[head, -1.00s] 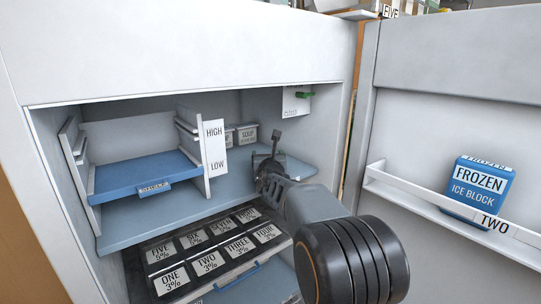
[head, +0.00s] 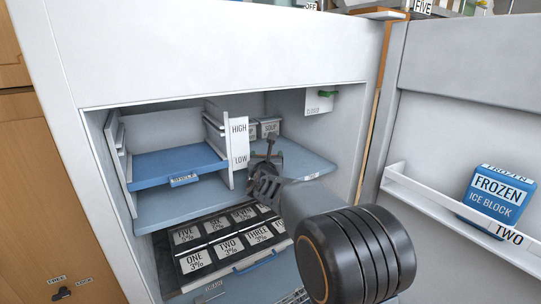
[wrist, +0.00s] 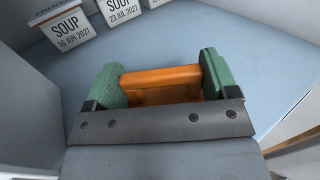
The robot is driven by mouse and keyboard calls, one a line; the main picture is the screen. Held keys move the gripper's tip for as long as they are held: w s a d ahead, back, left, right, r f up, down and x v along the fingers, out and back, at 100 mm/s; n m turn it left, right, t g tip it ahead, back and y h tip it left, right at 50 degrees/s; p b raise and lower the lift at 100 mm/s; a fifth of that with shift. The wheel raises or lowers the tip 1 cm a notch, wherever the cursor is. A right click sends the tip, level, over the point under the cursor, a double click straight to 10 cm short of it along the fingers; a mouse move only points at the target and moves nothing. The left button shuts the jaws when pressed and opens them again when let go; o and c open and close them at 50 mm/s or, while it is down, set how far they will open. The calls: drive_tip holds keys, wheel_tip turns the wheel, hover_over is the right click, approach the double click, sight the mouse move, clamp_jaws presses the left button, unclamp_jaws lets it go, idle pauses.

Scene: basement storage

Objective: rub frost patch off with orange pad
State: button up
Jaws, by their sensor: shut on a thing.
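My gripper (head: 268,168) reaches into the open freezer over the blue shelf (head: 312,165), just right of the HIGH/LOW plate. In the wrist view its green fingertips (wrist: 160,82) are shut on the orange pad (wrist: 160,78), one at each end. The pad is low over the pale blue shelf (wrist: 235,55); I cannot tell whether it touches. The pad is hidden in the head view. I make out no frost patch in either view; the pad and gripper cover part of the shelf.
Labelled SOUP tubs (wrist: 67,33) stand at the shelf's back. A HIGH/LOW plate (head: 239,143) and blue drawer (head: 175,163) are left of my gripper. A tray of numbered blocks (head: 220,243) lies below. The open door at right holds a blue FROZEN block (head: 495,200).

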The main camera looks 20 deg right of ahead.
wheel_tip(320, 180, up, 8)
drive_tip(key=p, duration=0.4)
drive_tip(key=shift+d, duration=0.1)
idle(0.7)
